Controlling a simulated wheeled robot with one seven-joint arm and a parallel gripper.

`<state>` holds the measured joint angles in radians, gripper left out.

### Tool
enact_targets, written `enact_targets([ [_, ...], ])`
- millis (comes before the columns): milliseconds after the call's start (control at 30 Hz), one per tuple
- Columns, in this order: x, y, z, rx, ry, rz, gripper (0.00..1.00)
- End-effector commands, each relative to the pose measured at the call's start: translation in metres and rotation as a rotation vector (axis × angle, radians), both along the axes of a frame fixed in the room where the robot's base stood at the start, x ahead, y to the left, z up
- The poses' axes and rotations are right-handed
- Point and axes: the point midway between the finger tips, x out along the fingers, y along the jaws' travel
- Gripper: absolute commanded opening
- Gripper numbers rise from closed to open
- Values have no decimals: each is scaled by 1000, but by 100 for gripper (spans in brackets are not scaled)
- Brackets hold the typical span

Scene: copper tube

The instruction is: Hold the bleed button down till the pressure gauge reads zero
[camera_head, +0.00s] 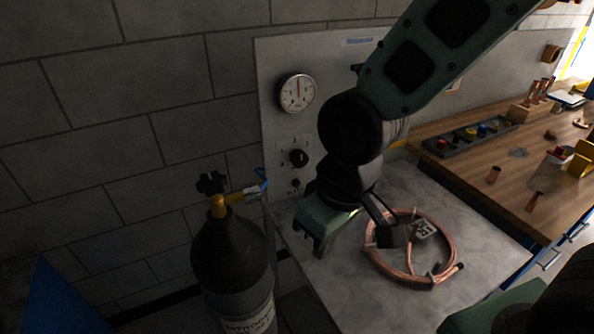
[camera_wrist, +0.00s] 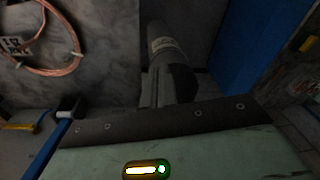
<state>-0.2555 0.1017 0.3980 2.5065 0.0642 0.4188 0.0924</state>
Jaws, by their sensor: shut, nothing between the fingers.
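The round white pressure gauge (camera_head: 297,92) is on the grey upright panel, its needle pointing roughly upward, off to one side of the scale's start; its numbers are too small to read. Below it is a black knob (camera_head: 299,157), and under that a small round dark button (camera_head: 296,183), which looks like the bleed button. My gripper (camera_head: 318,246) is shut and empty, in front of and below the button, apart from it, over the bench's left edge. The wrist view shows neither gauge nor button; the green body of my gripper fills its lower edge.
A tagged copper coil (camera_head: 372,248) lies on the grey bench top. A wooden bench (camera_head: 480,185) with tools is at right.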

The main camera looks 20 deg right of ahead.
Motion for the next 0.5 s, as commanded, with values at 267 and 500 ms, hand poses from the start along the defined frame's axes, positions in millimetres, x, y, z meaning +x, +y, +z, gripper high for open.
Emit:
enact_targets([
  [267,76,-4,-44,132,-34,-236,0],
  [500,130,-16,-84,276,-66,-453,0],
])
